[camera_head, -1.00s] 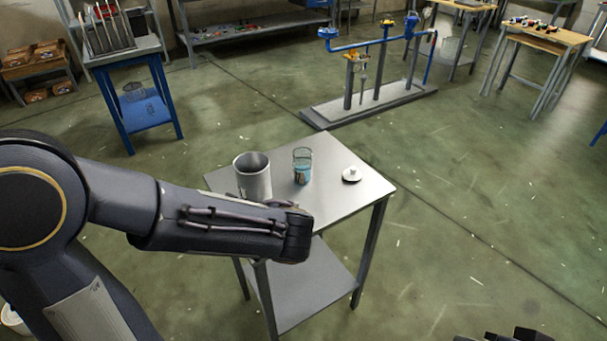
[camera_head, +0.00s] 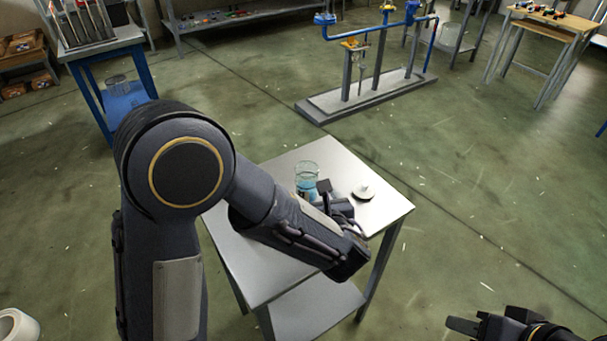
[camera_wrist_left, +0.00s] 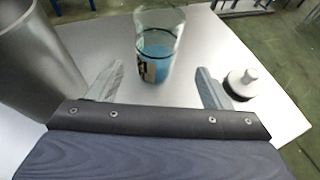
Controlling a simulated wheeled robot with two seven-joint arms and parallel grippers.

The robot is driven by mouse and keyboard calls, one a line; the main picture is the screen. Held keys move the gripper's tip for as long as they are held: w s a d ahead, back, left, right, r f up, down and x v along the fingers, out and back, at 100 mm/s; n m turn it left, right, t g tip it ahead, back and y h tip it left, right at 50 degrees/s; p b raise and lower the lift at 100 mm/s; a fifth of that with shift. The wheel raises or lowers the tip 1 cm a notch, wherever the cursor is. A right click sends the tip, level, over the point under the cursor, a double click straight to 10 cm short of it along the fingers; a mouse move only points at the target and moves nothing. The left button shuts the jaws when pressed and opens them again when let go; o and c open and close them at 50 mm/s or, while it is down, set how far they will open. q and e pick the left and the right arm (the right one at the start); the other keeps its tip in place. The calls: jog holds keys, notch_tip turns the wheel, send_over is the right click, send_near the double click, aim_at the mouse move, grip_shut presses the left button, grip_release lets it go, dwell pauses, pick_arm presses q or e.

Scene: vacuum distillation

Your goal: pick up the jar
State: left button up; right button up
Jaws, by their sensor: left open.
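The glass jar (camera_head: 307,172) with blue liquid and a label stands upright on the small metal table (camera_head: 335,160). In the wrist view the jar (camera_wrist_left: 158,45) is ahead of my left gripper (camera_wrist_left: 158,86). The gripper's two fingers are apart, with nothing between them, and the jar stands just beyond their tips. In the head view my left gripper (camera_head: 332,196) is beside the jar, low over the table, partly hidden by my arm. My right gripper (camera_head: 490,323) is at the bottom right, away from the table; its jaw opening is unclear.
A grey metal cylinder (camera_wrist_left: 35,60) stands left of the jar in the wrist view; my arm hides it in the head view. A lid with a knob (camera_head: 363,192) lies to the right of the jar. A pipe stand (camera_head: 370,95) is on the floor behind the table.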

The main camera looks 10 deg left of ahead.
aim_at(309, 188)
pick_arm(q)
jog(key=x, duration=0.7)
jog(key=shift+w+a+r+p, duration=0.2)
jog(key=shift+a+r+p, duration=0.1)
jog(key=shift+r, duration=0.05)
jog(key=c, duration=1.2)
